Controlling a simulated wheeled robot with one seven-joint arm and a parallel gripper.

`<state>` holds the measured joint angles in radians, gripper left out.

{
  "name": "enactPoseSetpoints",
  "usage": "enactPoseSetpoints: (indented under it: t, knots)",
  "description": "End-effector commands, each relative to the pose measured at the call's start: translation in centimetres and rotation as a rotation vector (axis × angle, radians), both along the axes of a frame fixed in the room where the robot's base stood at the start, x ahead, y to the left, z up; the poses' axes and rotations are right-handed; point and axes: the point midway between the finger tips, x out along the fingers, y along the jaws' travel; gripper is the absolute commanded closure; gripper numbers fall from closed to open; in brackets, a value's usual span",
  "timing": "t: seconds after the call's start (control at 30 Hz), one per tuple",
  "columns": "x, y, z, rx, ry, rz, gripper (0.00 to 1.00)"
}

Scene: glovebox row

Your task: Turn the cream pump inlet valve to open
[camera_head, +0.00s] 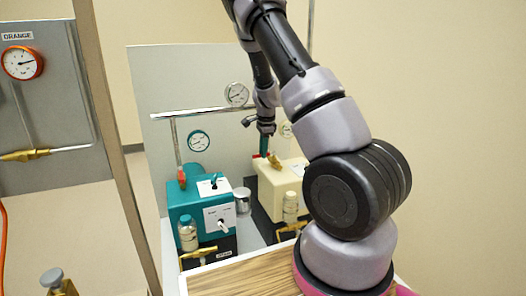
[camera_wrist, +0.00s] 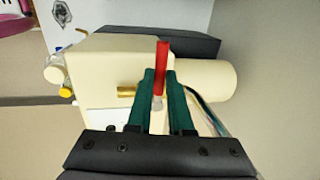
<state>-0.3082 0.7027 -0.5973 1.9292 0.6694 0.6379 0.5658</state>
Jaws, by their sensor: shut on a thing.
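The cream pump (camera_head: 283,186) stands behind the teal pump, at the right, and its cream body (camera_wrist: 95,68) fills the middle of the wrist view. A red valve lever (camera_wrist: 162,58) shows at this pump, with a brass fitting (camera_wrist: 126,91) beside it. My gripper (camera_wrist: 160,77) has its two dark green fingers shut on the red lever, one on each side, and the lever's end sticks out past the fingertips. In the head view my gripper (camera_head: 264,147) reaches down at the pump's back left. The valve's body is mostly hidden by the fingers.
A teal pump (camera_head: 187,197) with a red-handled valve (camera_head: 183,174) stands to the left. A metal can (camera_head: 242,198) stands between the pumps. Gauges (camera_head: 236,94) and pipes line the back panel. A wooden surface (camera_head: 240,277) lies in front.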

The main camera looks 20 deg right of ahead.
Motion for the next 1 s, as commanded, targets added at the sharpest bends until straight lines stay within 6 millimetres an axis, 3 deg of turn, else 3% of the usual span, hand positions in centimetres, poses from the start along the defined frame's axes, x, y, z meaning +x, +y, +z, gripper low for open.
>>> enactPoseSetpoints:
  t: [1.0]
  knots:
    - [-0.11, -0.07, 0.1, 0.0, -0.002, 0.036, 1.0]
